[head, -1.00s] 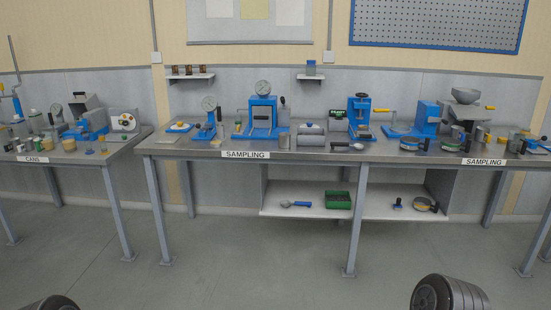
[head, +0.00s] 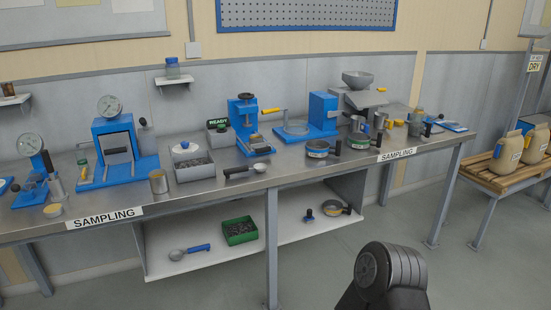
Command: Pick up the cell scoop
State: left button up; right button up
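Two scoops show in the head view, and I cannot tell which is the cell scoop. One scoop with a black handle (head: 245,171) lies near the front edge of the steel bench (head: 215,193), its round metal bowl to the right. Another scoop with a blue handle (head: 198,248) lies on the white lower shelf (head: 165,236), its metal bowl to the left. Neither is held. Neither of my grippers is in view; only a dark rounded part of my own right arm shows at the bottom.
A blue press (head: 247,125) stands behind. A green bin (head: 240,231) is on the lower shelf. A pallet with sacks (head: 507,152) stands at right.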

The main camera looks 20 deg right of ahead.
aim_at(260, 168)
jog(key=i+j+z, duration=0.2)
jog(key=z, duration=0.2)
jog(key=i+j+z, duration=0.3)
jog(key=z, duration=0.15)
jog(key=i+j+z, duration=0.5)
jog(key=j+z, duration=0.3)
jog(key=i+j+z, duration=0.1)
jog(key=j+z, duration=0.3)
jog(key=j, duration=0.15)
